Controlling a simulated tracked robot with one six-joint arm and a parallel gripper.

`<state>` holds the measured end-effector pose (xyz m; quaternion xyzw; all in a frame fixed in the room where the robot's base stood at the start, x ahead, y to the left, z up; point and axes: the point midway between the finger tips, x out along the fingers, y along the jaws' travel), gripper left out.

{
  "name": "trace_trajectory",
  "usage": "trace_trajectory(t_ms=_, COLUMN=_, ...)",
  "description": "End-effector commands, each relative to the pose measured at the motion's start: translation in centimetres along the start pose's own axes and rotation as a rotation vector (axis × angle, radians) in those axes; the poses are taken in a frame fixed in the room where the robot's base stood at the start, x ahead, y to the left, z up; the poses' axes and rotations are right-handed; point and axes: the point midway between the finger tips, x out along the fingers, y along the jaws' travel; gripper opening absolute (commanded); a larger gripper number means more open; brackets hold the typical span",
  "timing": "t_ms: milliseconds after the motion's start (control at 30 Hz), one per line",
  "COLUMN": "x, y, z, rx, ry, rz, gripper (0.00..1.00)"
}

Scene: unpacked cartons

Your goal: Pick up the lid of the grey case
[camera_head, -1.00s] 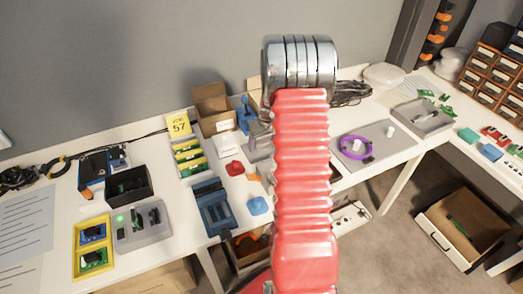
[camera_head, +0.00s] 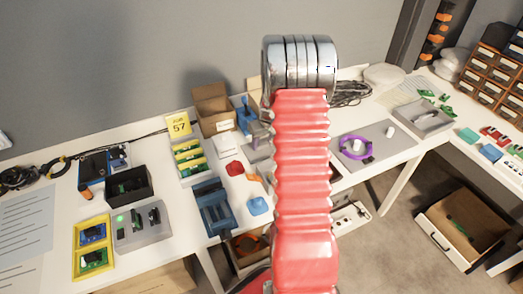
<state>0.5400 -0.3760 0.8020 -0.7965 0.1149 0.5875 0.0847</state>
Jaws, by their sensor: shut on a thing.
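My red ribbed arm with its chrome joint rises through the middle of the head view. My gripper is not visible; the arm hides the area behind it. No lid of a grey case can be made out for certain. Another shallow grey tray (camera_head: 432,122) with small parts stands at the right. A greyish piece (camera_head: 258,133) shows just left of my arm, partly hidden, and I cannot tell what it is.
A cardboard box (camera_head: 213,107), a yellow sign (camera_head: 178,125), a blue tool (camera_head: 213,208) and a black box (camera_head: 128,186) stand left of my arm. A purple ring (camera_head: 343,150) lies on a grey plate (camera_head: 377,158) at right.

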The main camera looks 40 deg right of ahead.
Motion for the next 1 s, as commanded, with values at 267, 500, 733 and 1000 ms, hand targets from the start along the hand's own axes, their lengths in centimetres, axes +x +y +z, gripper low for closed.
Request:
trace_trajectory(t_ms=267, x=-0.3, y=0.0, z=-0.1, rx=0.0, ry=0.001, rz=0.0, gripper=0.18)
trace_trajectory(t_ms=500, x=-2.9, y=0.0, z=-1.0, rx=-0.001, ry=0.003, rz=0.001, gripper=0.18)
trace_trajectory(t_ms=733, x=-6.8, y=0.0, z=-2.2, rx=-0.001, ry=0.005, rz=0.002, gripper=0.18)
trace_trajectory(t_ms=1000, x=-9.4, y=0.0, z=-2.9, rx=-0.001, ry=0.001, rz=0.0, gripper=0.18)
